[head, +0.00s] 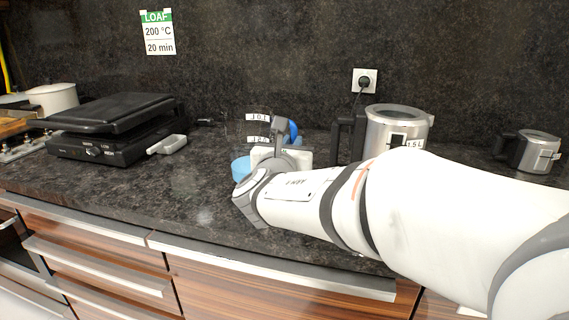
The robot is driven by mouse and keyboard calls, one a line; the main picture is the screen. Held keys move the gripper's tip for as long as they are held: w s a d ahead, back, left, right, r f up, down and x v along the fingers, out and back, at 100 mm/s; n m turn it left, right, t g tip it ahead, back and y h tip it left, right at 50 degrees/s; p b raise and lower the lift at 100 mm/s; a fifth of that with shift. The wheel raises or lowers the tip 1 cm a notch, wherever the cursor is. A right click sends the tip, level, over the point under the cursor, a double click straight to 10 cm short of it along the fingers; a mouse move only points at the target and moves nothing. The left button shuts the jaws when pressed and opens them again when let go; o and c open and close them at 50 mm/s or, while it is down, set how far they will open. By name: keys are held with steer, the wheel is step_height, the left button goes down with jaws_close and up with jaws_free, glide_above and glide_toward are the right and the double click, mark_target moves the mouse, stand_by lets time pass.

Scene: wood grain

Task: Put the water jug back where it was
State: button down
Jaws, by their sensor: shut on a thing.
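A see-through jug (256,128) with white labels stands or hangs at the middle of the counter, close to the back wall. A blue part (294,129) shows at its right side, beside my gripper. My gripper (280,128) is at the jug's right side and shut on it, with the contact partly hidden by my own wrist. I cannot tell whether the jug's bottom touches the counter. A light blue round thing (240,168) shows low at the left of my wrist, mostly hidden.
A steel jug (397,126) labelled 1.5 L stands right of my gripper, below a socket with a plug (365,82). A smaller steel jug (538,150) is at far right. A black grill (110,128) is on the left.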

step_height(320, 180, down, 3)
steer(key=shift+f+b, duration=0.2)
steer(key=shift+b, duration=0.15)
steer(key=c, duration=1.4)
jaws_free()
steer(key=shift+f, duration=0.1)
steer(key=shift+c, duration=0.2)
steer(key=p+v, duration=0.1)
steer(key=v, duration=1.1)
steer(key=shift+p, duration=0.35)
